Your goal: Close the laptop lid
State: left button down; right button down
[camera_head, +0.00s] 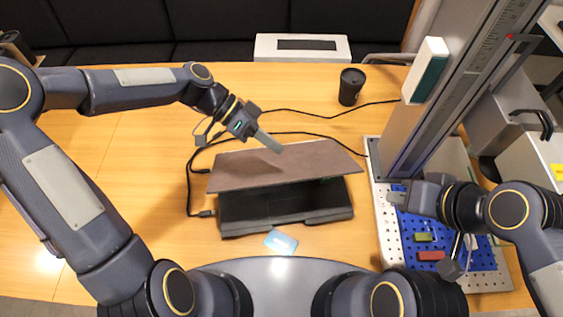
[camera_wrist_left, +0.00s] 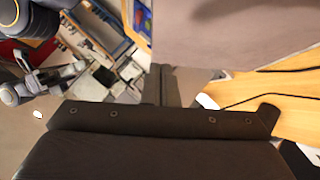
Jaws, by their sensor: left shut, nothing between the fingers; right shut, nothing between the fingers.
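The laptop lies on the wooden table, its dark base (camera_head: 285,208) toward me. Its brown lid (camera_head: 287,164) is partly open, tilted low over the back of the base, with a gap at the front edge. My left gripper (camera_head: 274,146) is shut and empty, its fingertips at the lid's far upper edge in the head view; I cannot tell whether they touch it. In the left wrist view the shut fingers (camera_wrist_left: 162,84) point toward a large greyish surface.
The laser marker's column (camera_head: 445,90) stands at the right on a perforated plate, with a blue board (camera_head: 455,255) holding small green and red blocks. A black cup (camera_head: 351,87) and a white box (camera_head: 302,48) stand at the back. Black cables run behind the laptop. A blue card (camera_head: 281,242) lies in front.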

aim_at(297, 177)
pick_arm(q)
jog(key=s+f, duration=0.1)
jog(key=d+f, duration=0.1)
jog(key=s+d+f+p, duration=0.1)
jog(key=shift+s+d+f, duration=0.2)
jog(key=shift+s+f, duration=0.1)
jog(key=shift+f, duration=0.1)
jog(key=shift+s+f, duration=0.25)
jog(key=shift+f, duration=0.2)
pick_arm(e)
jog(key=shift+r, duration=0.7)
